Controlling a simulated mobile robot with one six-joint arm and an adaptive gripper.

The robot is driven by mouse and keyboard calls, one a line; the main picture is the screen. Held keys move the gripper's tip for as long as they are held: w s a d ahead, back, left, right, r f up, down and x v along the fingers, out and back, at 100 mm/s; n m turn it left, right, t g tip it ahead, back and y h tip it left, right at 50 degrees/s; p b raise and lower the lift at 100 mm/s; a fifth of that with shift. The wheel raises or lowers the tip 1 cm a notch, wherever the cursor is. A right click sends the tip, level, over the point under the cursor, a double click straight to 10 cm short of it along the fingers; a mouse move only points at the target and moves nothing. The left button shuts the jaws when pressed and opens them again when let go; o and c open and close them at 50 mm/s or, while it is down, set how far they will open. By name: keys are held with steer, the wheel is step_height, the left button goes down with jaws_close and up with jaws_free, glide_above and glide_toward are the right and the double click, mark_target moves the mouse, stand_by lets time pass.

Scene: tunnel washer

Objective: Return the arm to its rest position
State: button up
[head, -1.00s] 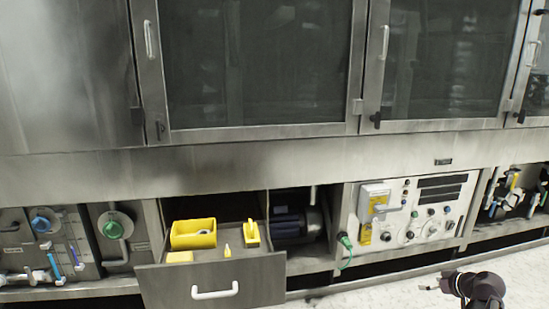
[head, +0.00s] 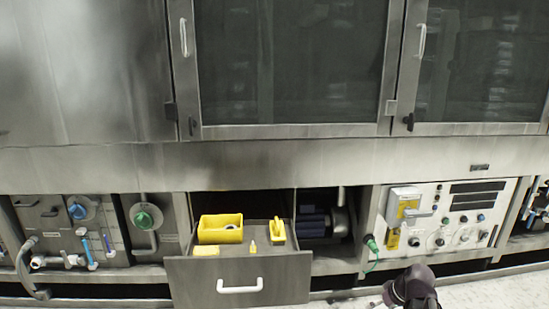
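My arm (head: 411,287) shows at the bottom edge of the head view, right of centre, as a dark rounded link. It is in front of the floor below the control panel. Nothing held is visible.
An open drawer (head: 190,281) with a white handle (head: 240,286) juts out left of my arm. It holds a yellow bin (head: 220,236) and small yellow items. A control panel (head: 450,218) with a green plug (head: 372,244) stands behind my arm. Floor (head: 490,292) is clear at right.

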steer(key=s+a+f+m+g+h, duration=0.1)
steer(key=s+a+g+h, duration=0.15)
steer(key=a, duration=0.45)
steer(key=s+a+f+g+h, duration=0.1)
steer(key=s+a, duration=0.2)
steer(key=a, duration=0.3)
step_height(320, 180, up, 38)
steer(key=a+p, duration=0.1)
steer(key=p, duration=3.7)
steer(key=shift+s+r+m, duration=0.2)
steer(key=shift+r+m, duration=0.05)
steer(key=shift+m, duration=0.15)
